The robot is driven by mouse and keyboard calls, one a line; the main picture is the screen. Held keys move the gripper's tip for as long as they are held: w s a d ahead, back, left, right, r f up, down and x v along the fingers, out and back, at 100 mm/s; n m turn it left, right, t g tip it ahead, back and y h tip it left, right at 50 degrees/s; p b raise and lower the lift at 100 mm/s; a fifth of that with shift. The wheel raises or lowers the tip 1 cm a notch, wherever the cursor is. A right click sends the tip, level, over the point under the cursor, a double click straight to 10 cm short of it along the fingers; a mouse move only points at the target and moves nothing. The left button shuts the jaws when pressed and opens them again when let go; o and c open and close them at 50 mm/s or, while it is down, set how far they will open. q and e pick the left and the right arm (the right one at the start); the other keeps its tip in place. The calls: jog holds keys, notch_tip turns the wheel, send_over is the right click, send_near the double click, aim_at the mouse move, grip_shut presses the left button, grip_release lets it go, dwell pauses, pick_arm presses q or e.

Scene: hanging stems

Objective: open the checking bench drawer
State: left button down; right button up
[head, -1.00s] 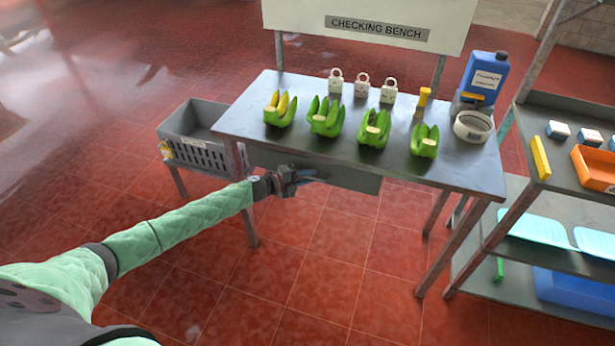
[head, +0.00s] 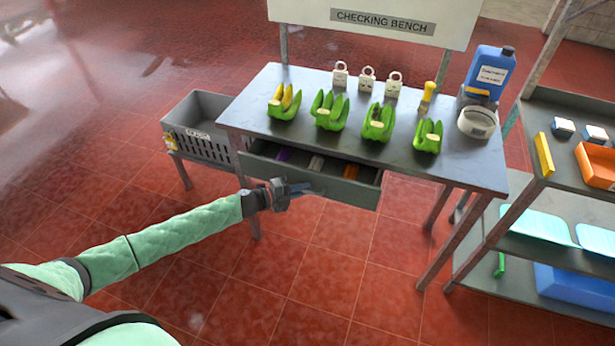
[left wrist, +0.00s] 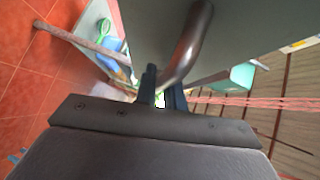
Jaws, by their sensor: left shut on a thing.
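The checking bench (head: 300,95) is a grey metal table with a drawer (head: 330,186) under its front edge. The drawer stands partly out, and purple, white and orange things show inside it. My left gripper (head: 290,191) is at the drawer's front, shut on its handle. In the left wrist view the dark curved handle (left wrist: 190,45) runs down to the fingers (left wrist: 163,88), with the grey drawer front beside it. The handle is mostly hidden by the gripper in the head view. My right gripper is not in view.
Several green banana clusters (head: 330,112), padlock-like white tags (head: 367,80), a blue jug (head: 489,72) and a white roll (head: 477,122) stand on the bench. A grey crate (head: 205,145) stands at left, a shelf rack (head: 520,262) at right. The floor before the drawer is clear.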

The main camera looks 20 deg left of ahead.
pick_arm(q)
jog(key=s, duration=1.6)
jog(key=shift+a, duration=0.25)
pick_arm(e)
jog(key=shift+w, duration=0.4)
pick_arm(q)
jog(key=c, duration=1.8)
grip_release()
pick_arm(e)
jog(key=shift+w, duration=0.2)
pick_arm(q)
jog(key=shift+o, duration=0.2)
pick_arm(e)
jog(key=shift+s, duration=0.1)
